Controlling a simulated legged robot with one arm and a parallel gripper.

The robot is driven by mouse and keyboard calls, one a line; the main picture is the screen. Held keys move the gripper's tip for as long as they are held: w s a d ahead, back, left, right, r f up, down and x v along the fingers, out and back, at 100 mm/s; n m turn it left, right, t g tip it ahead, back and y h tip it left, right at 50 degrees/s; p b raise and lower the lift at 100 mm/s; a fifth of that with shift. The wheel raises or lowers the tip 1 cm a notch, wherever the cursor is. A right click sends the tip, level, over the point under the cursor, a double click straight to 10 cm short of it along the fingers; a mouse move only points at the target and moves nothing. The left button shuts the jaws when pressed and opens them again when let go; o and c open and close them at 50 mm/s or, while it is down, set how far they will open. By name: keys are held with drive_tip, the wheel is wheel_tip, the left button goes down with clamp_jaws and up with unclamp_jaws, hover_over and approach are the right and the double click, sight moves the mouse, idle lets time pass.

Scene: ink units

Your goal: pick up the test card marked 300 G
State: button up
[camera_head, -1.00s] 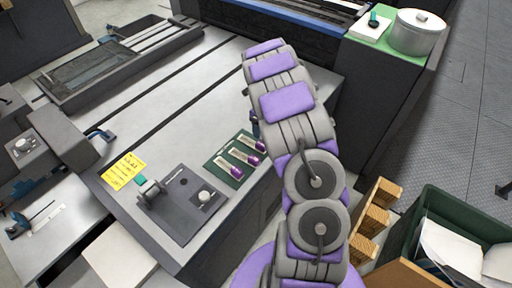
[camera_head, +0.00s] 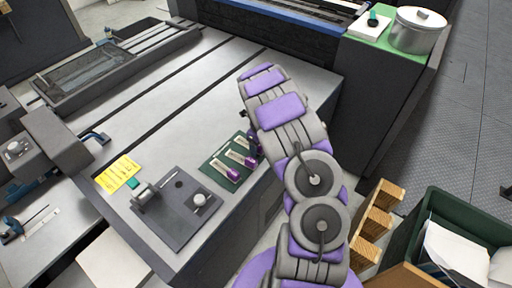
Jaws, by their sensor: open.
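Three small pale test cards with purple ends lie side by side on a dark green mat (camera_head: 209,168) on the grey machine table. The front card (camera_head: 222,167) and the middle card (camera_head: 236,156) show clearly. The back card (camera_head: 241,141) is partly covered at its purple end. Their markings are too small to read, so I cannot tell which says 300 G. My gripper (camera_head: 255,142) is open, mostly hidden behind my arm, at the right edge of the mat near the back card. I cannot tell whether it touches a card.
A dark control plate with a knob (camera_head: 199,200) and a yellow note (camera_head: 117,173) lie left of the mat. A metal pot (camera_head: 416,34) stands on a green-topped cabinet at the back right. A green paper bin (camera_head: 432,203) and wooden blocks (camera_head: 378,208) stand at lower right.

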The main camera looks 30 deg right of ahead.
drive_tip(key=shift+a+r, duration=0.15)
drive_tip(key=shift+a, duration=0.4)
drive_tip(key=c, duration=0.8)
drive_tip(key=shift+d, duration=0.3)
drive_tip(key=c, duration=0.3)
